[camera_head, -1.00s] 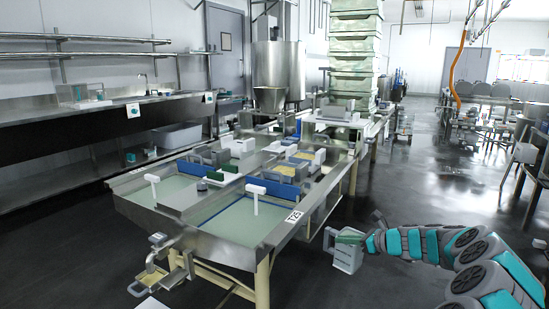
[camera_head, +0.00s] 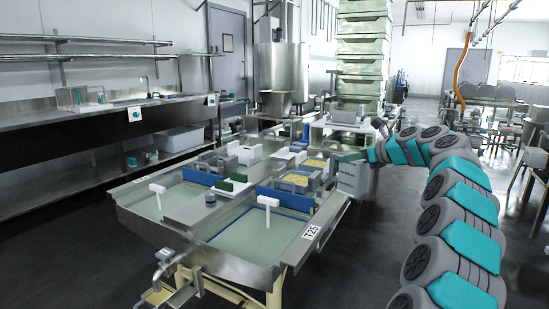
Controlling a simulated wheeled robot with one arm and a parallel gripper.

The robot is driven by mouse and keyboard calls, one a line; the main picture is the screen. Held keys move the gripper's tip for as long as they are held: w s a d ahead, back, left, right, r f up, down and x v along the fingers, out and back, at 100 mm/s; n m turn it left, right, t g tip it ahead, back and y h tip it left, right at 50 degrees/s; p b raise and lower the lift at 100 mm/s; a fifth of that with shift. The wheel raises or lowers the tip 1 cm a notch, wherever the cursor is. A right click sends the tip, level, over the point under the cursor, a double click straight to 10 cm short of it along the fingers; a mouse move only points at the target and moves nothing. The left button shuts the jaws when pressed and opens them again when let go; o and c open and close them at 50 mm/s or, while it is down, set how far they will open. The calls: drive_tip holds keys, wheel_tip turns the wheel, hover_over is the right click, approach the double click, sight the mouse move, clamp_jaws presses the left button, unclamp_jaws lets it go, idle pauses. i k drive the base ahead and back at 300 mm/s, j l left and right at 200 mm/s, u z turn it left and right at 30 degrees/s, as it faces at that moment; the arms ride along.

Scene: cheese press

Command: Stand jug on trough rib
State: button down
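The jug (camera_head: 351,180) is a pale grey, boxy vessel and looks upright. My gripper (camera_head: 351,158) is at its top and appears shut on it; the fingers are small and partly hidden. The jug is in the air at the right side of the long steel trough (camera_head: 272,250), level in the picture with the trough's far half. A flat metal rib (camera_head: 189,213) divides the trough's two near basins, with a small dark cylinder (camera_head: 210,199) on it.
White T-shaped posts (camera_head: 158,195) stand in the near basins. Blue plates (camera_head: 285,199), green-topped blocks and open moulds (camera_head: 297,181) crowd the trough's middle. Stacked pale green crates (camera_head: 362,60) stand behind. A tap (camera_head: 166,257) juts from the near end.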

sight(256, 169)
drive_tip(key=i+j, duration=1.45)
